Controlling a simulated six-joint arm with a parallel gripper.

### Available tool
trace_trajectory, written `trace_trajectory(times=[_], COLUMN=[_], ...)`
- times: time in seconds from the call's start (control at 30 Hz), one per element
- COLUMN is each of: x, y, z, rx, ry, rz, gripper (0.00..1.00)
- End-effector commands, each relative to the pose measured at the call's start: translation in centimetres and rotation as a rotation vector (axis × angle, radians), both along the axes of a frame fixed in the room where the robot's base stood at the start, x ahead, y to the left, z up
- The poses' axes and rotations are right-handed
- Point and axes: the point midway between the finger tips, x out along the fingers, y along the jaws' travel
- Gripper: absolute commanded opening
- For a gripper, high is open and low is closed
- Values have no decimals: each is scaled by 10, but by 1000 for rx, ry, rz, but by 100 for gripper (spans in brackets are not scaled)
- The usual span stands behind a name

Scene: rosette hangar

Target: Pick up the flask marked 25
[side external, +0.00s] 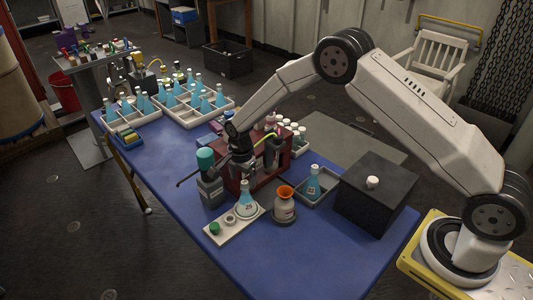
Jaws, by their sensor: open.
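The flask marked 25 (246,204) is a small conical flask with blue liquid. It stands upright near the right end of a pale tray (222,236) at the front of the blue table. My gripper (246,176) is open and points down just above the flask's neck. Whether the fingers stand around the neck or only above it, I cannot tell. The fingertips are small and dark against the red rack behind.
A flask with an orange funnel-like top (285,207) stands close to the right. Another blue flask (313,180) sits in a grey tray. A teal-capped bottle (207,180) stands left, a dark red rack (268,178) behind, a black box (375,195) right. The front table is clear.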

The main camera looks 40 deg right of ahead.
Motion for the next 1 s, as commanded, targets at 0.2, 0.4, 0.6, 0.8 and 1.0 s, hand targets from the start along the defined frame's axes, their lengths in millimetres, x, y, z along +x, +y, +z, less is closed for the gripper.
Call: trace_trajectory(times=[0.2,0.4,0.6,0.8,1.0], x=[0,0,0,0,0], y=[0,-1,-4,-4,-4], z=[-6,-12,-31,-51,-58], rx=[0,0,0,1,2], ry=[-1,0,0,-1,-2], rz=[0,0,0,1,2], gripper=[89,89,89,89,89])
